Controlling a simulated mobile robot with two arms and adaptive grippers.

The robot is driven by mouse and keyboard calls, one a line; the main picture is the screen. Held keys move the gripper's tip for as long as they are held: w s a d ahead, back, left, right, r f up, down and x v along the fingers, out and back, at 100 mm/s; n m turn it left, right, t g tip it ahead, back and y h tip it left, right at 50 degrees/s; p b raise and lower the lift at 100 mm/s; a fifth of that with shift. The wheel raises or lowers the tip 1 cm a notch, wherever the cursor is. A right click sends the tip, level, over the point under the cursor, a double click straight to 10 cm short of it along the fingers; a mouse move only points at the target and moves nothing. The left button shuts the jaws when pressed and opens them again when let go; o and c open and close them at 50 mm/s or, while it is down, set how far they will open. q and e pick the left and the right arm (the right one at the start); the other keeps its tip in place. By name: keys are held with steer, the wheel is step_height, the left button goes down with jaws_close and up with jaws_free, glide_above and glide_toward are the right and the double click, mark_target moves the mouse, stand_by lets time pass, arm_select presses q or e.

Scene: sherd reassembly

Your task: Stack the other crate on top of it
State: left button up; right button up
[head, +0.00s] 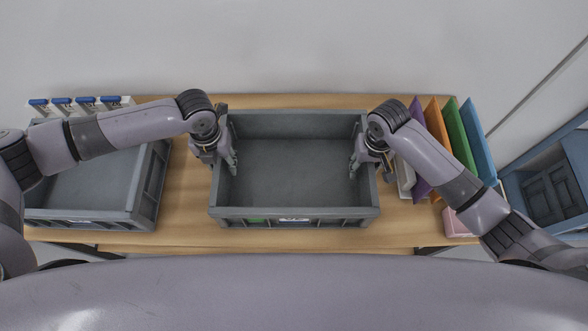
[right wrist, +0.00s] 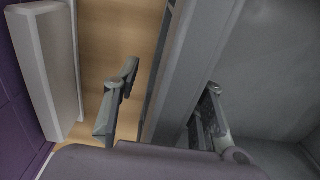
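A grey crate (head: 291,212) stands in the middle of the table and looks empty inside. A second grey crate (head: 148,185) stands to its left, partly covered by my left arm. My left gripper (head: 224,160) is at the middle crate's left wall, with a finger showing inside the wall; it looks open. My right gripper (head: 362,163) is at the right wall. In the right wrist view, its fingers (right wrist: 168,88) are spread on either side of the crate wall (right wrist: 175,75), one outside and one inside, with a clear gap on the outer side.
Purple, orange, green and blue upright boards (head: 463,135) stand right of the middle crate, close to my right arm. A pink object (head: 457,224) lies near the front right. Blue-topped items (head: 88,103) line the back left. A strip of bare table (head: 186,200) separates the crates.

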arm_select(q)
steer(key=shift+f, duration=0.35)
arm_select(e)
steer(key=shift+f, duration=0.4)
arm_select(q)
jaws_close()
arm_select(e)
jaws_close()
arm_select(q)
steer(key=shift+r, duration=0.1)
arm_select(e)
steer(key=shift+r, duration=0.1)
